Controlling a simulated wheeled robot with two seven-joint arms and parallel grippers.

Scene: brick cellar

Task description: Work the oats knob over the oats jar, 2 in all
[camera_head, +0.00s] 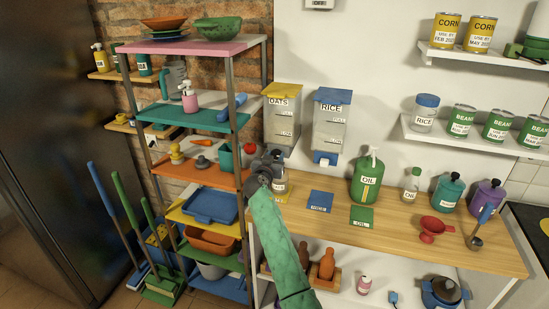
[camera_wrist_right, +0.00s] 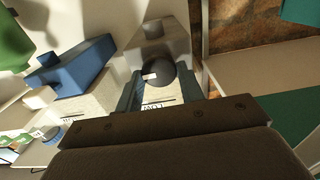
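The oats dispenser (camera_head: 281,118), with a yellow lid, hangs on the wall left of the rice dispenser (camera_head: 331,122). The oats jar (camera_head: 280,185) stands on the wooden counter below it, partly hidden by my right gripper (camera_head: 264,164). In the right wrist view, my right gripper (camera_wrist_right: 161,80) has a finger close on each side of the dark round oats knob (camera_wrist_right: 163,84) and appears shut on it. A white mark shows on the knob's left side. The jar's fill cannot be made out. My left gripper is out of view.
The rice dispenser's blue outlet (camera_wrist_right: 75,66) is close beside my right gripper. A shelf rack (camera_head: 240,130) stands to its left. A blue card (camera_head: 319,201), green card (camera_head: 361,217), oil can (camera_head: 366,182) and red funnel (camera_head: 433,228) are on the counter (camera_head: 395,235).

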